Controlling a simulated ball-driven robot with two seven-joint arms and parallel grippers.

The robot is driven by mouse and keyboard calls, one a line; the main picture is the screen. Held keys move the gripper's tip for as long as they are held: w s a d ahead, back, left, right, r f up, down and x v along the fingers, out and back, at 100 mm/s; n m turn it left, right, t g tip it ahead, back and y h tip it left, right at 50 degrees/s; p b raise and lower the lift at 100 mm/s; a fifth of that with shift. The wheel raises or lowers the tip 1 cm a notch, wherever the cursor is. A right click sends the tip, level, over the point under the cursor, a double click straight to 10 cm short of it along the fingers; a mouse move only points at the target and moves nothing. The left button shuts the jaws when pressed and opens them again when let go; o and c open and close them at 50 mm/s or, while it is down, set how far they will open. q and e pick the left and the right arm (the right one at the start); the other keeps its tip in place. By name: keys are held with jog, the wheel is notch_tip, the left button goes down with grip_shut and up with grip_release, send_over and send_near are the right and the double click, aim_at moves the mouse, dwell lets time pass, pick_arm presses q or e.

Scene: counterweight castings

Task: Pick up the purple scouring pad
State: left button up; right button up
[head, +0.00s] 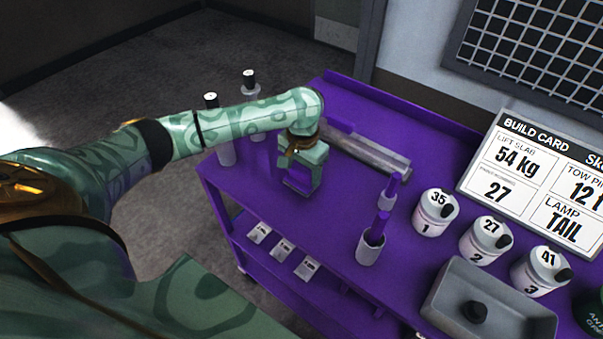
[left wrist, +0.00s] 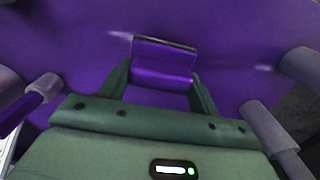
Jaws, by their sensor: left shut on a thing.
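The purple scouring pad (left wrist: 163,75) shows in the left wrist view as a purple block with a thin dark edge along its top. It sits between the two green fingers of my left gripper (left wrist: 160,88), which is shut on it. In the head view my left gripper (head: 299,186) points down at the left part of the purple cart top, and the pad is hard to tell from the purple surface. I cannot tell whether the pad touches the cart top. My right gripper is in neither view.
The purple cart top (head: 335,215) holds a grey channel (head: 370,152) behind the gripper, white cups (head: 370,249) with purple sticks, and white bottles (head: 227,152) at left. Farther right stand several numbered white jars (head: 435,213), a grey tray (head: 445,292) and a build card (head: 535,180).

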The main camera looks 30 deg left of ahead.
pick_arm(q)
jog(key=s+d+r+p, duration=0.7)
jog(key=s+d+r, duration=0.2)
jog(key=d, duration=0.1)
jog(key=shift+d+r, duration=0.25)
jog(key=shift+r, duration=0.05)
